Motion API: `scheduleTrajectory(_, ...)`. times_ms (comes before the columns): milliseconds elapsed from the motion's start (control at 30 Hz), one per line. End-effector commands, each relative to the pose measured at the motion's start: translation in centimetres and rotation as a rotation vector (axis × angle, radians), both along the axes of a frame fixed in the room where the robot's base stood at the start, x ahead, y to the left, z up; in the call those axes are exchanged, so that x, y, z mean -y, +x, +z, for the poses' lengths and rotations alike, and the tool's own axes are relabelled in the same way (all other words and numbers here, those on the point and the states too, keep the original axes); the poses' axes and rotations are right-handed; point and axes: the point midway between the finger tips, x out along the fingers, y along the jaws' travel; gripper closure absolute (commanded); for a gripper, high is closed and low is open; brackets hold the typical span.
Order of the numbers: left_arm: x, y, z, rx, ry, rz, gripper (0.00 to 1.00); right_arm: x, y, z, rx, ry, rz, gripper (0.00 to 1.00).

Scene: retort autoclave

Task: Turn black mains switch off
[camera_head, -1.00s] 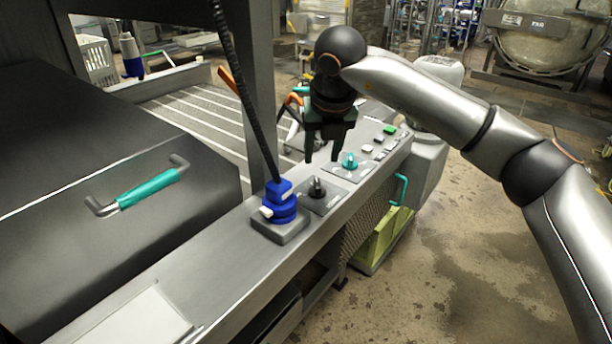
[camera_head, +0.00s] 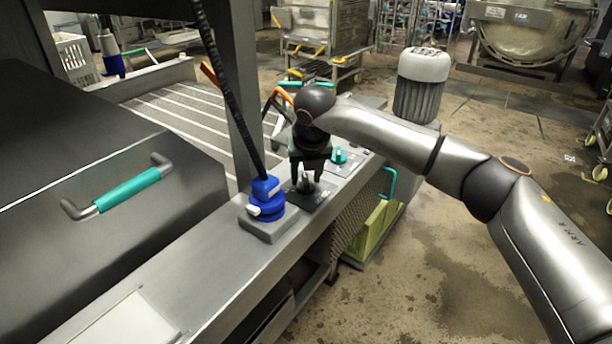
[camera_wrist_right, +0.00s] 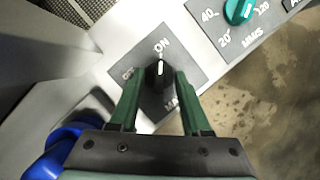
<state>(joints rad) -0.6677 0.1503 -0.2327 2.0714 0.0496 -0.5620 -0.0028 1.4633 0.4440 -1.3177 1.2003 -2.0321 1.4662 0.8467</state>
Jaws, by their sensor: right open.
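The black mains switch (camera_wrist_right: 158,75) is a small black knob with a white line on a dark plate marked "ON" (camera_wrist_right: 162,46). In the wrist view the line points up the picture, close to "ON"; other lettering on the plate is partly covered by the fingers. In the head view the switch (camera_head: 305,184) shows just below my right gripper (camera_head: 307,180). My right gripper (camera_wrist_right: 160,103) is open, with one green finger on each side of the knob. I cannot tell whether the fingers touch it. My left gripper is not in view.
A blue plug (camera_head: 266,198) with a black cable stands left of the switch. A teal timer knob (camera_head: 338,156) with a numbered dial is beyond it on the same panel. A teal-handled lid (camera_head: 130,190) lies left. Open floor is at the right.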

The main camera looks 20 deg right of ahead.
Motion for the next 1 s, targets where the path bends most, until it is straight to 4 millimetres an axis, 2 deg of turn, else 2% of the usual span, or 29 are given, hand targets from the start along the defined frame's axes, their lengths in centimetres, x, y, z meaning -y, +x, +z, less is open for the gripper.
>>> scheduleTrajectory(300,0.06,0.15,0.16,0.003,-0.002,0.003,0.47,0.0,0.07,-0.18,0.0,0.0,0.001,0.55)
scheduleTrajectory(700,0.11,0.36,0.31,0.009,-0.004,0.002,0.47,-0.01,0.06,-0.15,0.0,0.0,0.001,1.0)
scheduleTrajectory(1000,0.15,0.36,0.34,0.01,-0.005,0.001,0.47,-0.01,0.06,-0.13,0.0,0.0,0.0,1.0)
